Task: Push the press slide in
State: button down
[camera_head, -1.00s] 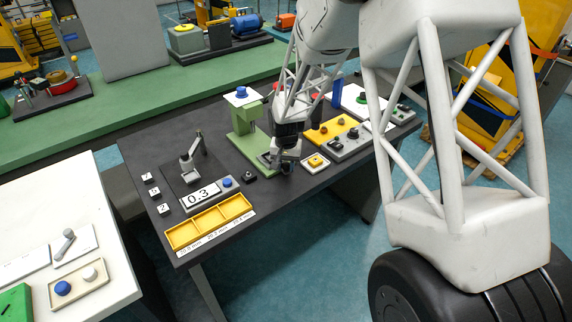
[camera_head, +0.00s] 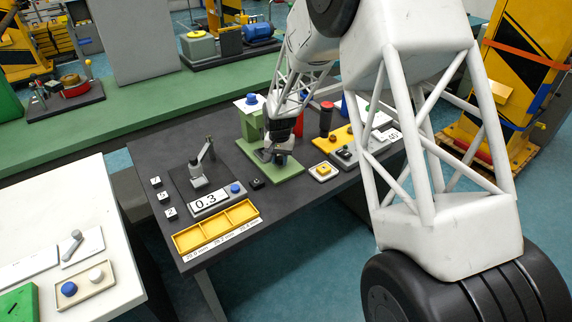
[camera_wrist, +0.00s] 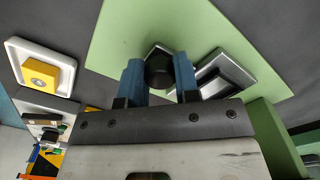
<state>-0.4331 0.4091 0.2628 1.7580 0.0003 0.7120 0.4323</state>
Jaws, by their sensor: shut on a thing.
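The green press (camera_head: 251,120) stands on the dark table with a blue knob (camera_head: 251,98) on top and a light green base plate (camera_head: 286,173). My gripper (camera_head: 277,157) is low over this plate, in front of the press column. In the wrist view my gripper's blue fingers (camera_wrist: 159,78) are closed on a black round knob (camera_wrist: 159,68), one on each side. A grey block shows partly behind the knob. A silver, framed metal part (camera_wrist: 227,74) lies beside it on the plate, near the green column. The fingers hide part of the slide.
A white block with a yellow button (camera_head: 323,171) sits right of the plate. A yellow tray (camera_head: 216,227) lies at the front. Red and black cylinders stand behind right.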

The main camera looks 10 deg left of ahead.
jog(key=shift+w, duration=0.1)
jog(key=c, duration=0.8)
grip_release()
jog(key=shift+c, duration=0.2)
jog(key=shift+r, duration=0.15)
jog(key=shift+r, duration=3.8)
